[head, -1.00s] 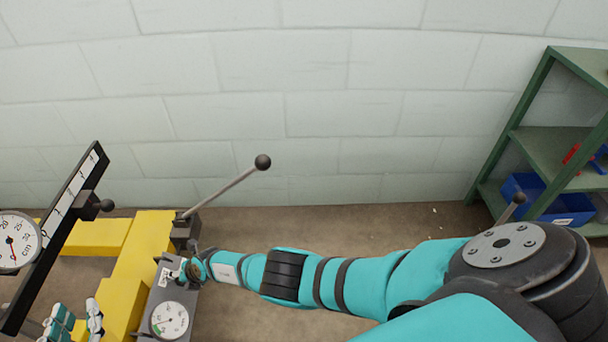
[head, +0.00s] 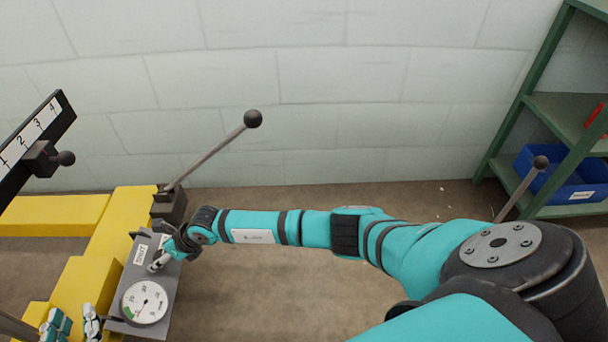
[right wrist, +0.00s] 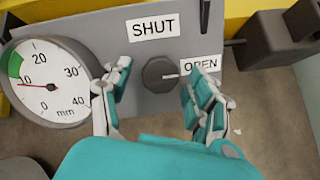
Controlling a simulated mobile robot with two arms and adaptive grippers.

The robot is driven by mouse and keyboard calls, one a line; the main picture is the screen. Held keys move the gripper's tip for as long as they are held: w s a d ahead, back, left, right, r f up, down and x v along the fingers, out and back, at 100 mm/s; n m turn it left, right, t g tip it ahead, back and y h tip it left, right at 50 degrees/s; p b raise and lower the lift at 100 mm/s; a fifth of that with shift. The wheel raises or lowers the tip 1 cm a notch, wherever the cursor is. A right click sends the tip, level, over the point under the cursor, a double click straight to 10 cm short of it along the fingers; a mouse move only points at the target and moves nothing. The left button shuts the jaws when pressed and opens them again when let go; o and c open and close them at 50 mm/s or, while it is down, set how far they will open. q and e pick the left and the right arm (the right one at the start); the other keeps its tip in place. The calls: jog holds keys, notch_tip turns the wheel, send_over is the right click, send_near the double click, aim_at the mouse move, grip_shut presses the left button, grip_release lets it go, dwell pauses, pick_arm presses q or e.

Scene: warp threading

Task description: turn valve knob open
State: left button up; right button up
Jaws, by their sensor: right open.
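The valve knob (right wrist: 158,74) is a dark round knob on a grey panel (right wrist: 190,20), between a SHUT label (right wrist: 152,27) above and an OPEN label (right wrist: 201,67) to its right. Its white mark points right, towards OPEN. My right gripper (right wrist: 156,76) is open, with one finger on each side of the knob; a gap shows on the left, and the right finger is close. In the head view my right gripper (head: 164,256) is over the panel and hides the knob. My left gripper (head: 74,324) is open and empty at the bottom left.
A round dial gauge (head: 144,302) sits on the panel beside the knob. Yellow frame parts (head: 120,230) and a lever with a black ball (head: 253,119) stand behind. A green shelf (head: 560,120) with a blue bin (head: 575,180) is at right.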

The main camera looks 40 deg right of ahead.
jog(key=n+b, duration=0.1)
jog(key=b, duration=0.1)
jog(key=n+b, duration=0.1)
jog(key=b, duration=0.1)
jog(key=shift+d+f+n, duration=0.1)
jog(key=shift+f+n, duration=0.2)
jog(key=s+d+r+m+t+y+p, duration=0.25)
jog(key=d+r+m+p, duration=0.25)
jog(key=r+m+p, duration=0.6)
jog(key=s+d+r+m+t+y+p, duration=0.1)
jog(key=s+d+r+m+p, duration=0.55)
jog(key=p, duration=0.95)
jog(key=s+d+f+m+h+p, duration=0.3)
jog(key=s+d+m+p, duration=0.1)
jog(key=s+m, duration=0.1)
jog(key=s+d+f+m+g+h+p, duration=0.1)
jog(key=s+d+f+m+h+p, duration=0.2)
jog(key=s+d+f+m+p, duration=0.1)
jog(key=s+d+f+m+g+h+p, duration=0.1)
jog(key=s+d+f+m+h+p, duration=0.2)
jog(key=s+m+p, duration=0.3)
jog(key=s+d+m, duration=0.1)
jog(key=s+m, duration=0.1)
jog(key=s, duration=0.1)
jog(key=shift+f, duration=0.25)
jog(key=shift+m, duration=0.25)
